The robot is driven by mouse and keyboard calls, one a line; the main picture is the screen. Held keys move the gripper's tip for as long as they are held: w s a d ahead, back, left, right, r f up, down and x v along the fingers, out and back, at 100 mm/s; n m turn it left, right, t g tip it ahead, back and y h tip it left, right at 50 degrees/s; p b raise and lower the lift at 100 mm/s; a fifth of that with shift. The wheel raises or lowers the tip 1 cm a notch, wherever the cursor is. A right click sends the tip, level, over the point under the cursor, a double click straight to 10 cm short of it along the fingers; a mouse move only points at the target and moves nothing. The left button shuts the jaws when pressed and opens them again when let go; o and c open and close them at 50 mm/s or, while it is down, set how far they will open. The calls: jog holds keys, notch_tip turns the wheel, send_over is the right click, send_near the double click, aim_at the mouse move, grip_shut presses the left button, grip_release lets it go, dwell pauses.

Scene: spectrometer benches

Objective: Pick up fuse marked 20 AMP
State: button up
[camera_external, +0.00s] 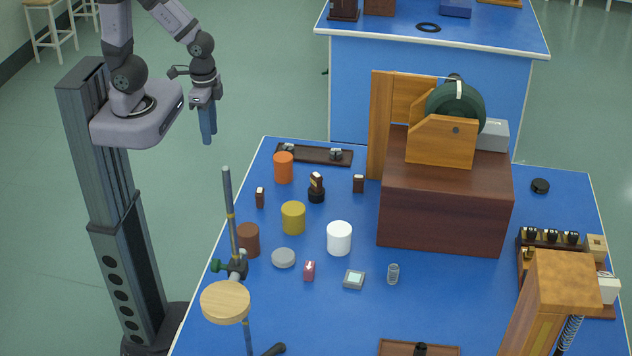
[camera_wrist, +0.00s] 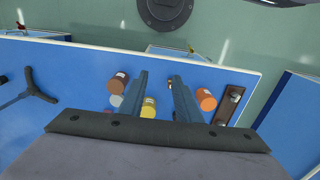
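Several small block-like pieces that could be fuses stand on the blue bench: a brown one (camera_external: 260,198) at the left, a dark one on a round black base (camera_external: 317,187), another brown one (camera_external: 358,183) and a dark red one (camera_external: 309,270) nearer the front. Their markings are too small to read, so I cannot tell which says 20 AMP. My gripper (camera_external: 207,136) hangs high beyond the bench's left edge, pointing down, apart from everything. In the wrist view its two blue fingers (camera_wrist: 158,76) are spread with nothing held between them.
Orange (camera_external: 284,168), yellow (camera_external: 293,218), brown (camera_external: 248,240) and white (camera_external: 339,238) cylinders crowd the small pieces. A rod stand (camera_external: 229,205) rises at the left edge. A large wooden box (camera_external: 440,210) stands at the right.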

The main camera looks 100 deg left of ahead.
jog(key=m+t+h+b, duration=0.25)
jog(key=t+b, duration=1.05)
jog(key=b, duration=0.9)
send_over(368, 194)
jog(key=s+a, duration=0.2)
jog(key=s, duration=0.2)
jog(key=f, duration=1.7)
jog(key=shift+d+f, duration=0.2)
jog(key=shift+f, duration=0.15)
jog(key=shift+s+d+f+m+h+b, duration=0.15)
jog(key=shift+f+m+h+b, duration=0.35)
jog(key=shift+h, duration=0.25)
jog(key=shift+f, duration=3.5)
jog(key=shift+p+x, duration=0.55)
jog(key=shift+x, duration=2)
